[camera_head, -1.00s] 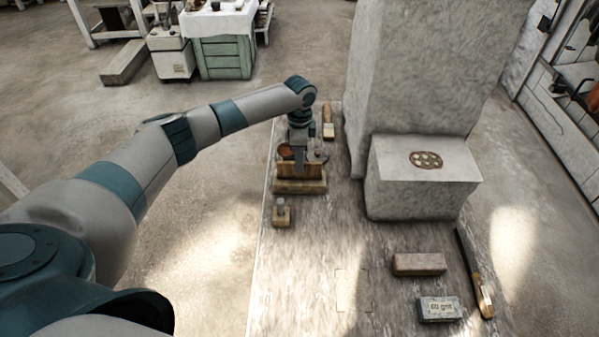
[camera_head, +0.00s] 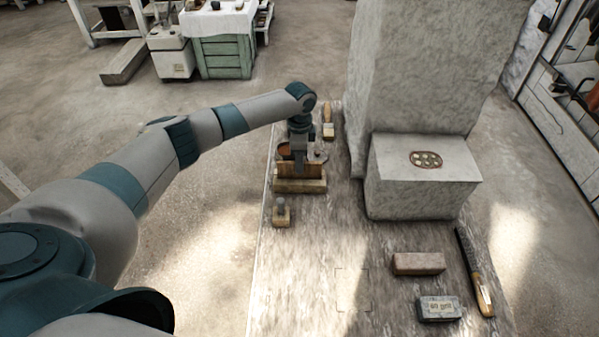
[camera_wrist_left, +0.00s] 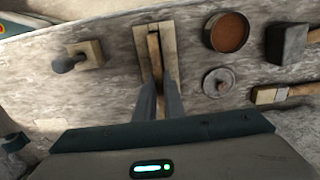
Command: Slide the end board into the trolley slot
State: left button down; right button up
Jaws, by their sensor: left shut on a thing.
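The end board (camera_head: 288,169) is a brown wooden board held upright by my left gripper (camera_head: 299,167). The trolley (camera_head: 300,187) is a pale wooden block on the bench, directly below the board. In the left wrist view, the fingers of my left gripper (camera_wrist_left: 160,98) are shut on the end board (camera_wrist_left: 155,60), seen edge-on. The board lines up with the dark slot between the pale sides of the trolley (camera_wrist_left: 169,38). I cannot tell how deep its lower edge sits in the slot. My right gripper is not in view.
A small block with a peg (camera_head: 281,214) stands nearer on the bench. A round tin (camera_wrist_left: 228,33), a round lid (camera_wrist_left: 218,82) and a brush (camera_head: 328,121) lie close beyond. A large plaster block (camera_head: 420,185) stands to the right.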

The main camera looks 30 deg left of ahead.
pick_arm(q)
jog(key=shift+r, duration=0.15)
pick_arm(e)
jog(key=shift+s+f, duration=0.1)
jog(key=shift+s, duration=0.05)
pick_arm(q)
jog(key=shift+r, duration=0.6)
notch_tip(320, 180, up, 2)
jog(key=shift+r+b, duration=0.25)
jog(key=shift+b, duration=0.1)
jog(key=w+d+r+b, duration=0.1)
jog(key=w+d+r, duration=0.3)
jog(key=d+r, duration=0.3)
jog(key=d, duration=0.4)
jog(key=shift+b, duration=0.4)
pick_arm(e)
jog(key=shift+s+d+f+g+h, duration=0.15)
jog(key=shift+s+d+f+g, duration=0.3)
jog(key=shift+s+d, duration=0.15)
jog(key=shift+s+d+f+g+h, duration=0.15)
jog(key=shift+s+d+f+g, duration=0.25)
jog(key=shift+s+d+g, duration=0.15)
pick_arm(q)
jog(key=shift+w, duration=0.1)
